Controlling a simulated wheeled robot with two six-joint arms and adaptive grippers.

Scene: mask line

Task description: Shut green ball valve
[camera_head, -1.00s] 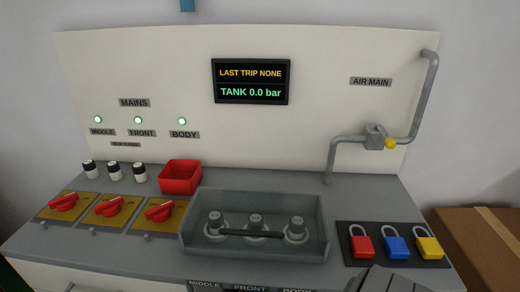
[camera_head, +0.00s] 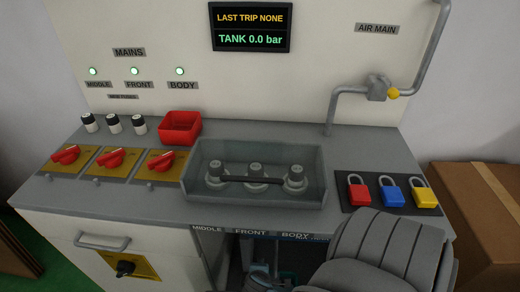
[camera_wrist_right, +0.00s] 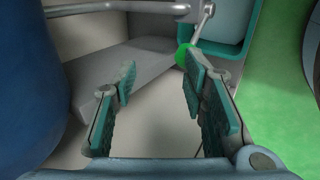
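In the right wrist view, a small bright green knob (camera_wrist_right: 184,56) shows on the end of a thin grey rod, beside a grey pipe (camera_wrist_right: 120,8). It lies just beyond the fingertips, close to the right finger, partly covered by it; I cannot tell whether they touch. My right gripper (camera_wrist_right: 157,78) is open, with teal pads and nothing between its fingers. The valve body is not clear. In the head view, the green knob is not visible under the bench. My left gripper is not in view.
The grey bench (camera_head: 110,210) overhangs the dim space below. A blue rounded body (camera_wrist_right: 30,90) fills the wrist view's left side; a teal container (camera_wrist_right: 225,25) stands behind. A yellow-knobbed valve (camera_head: 377,88) is on the wall pipe. A cardboard box (camera_head: 475,215) stands right.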

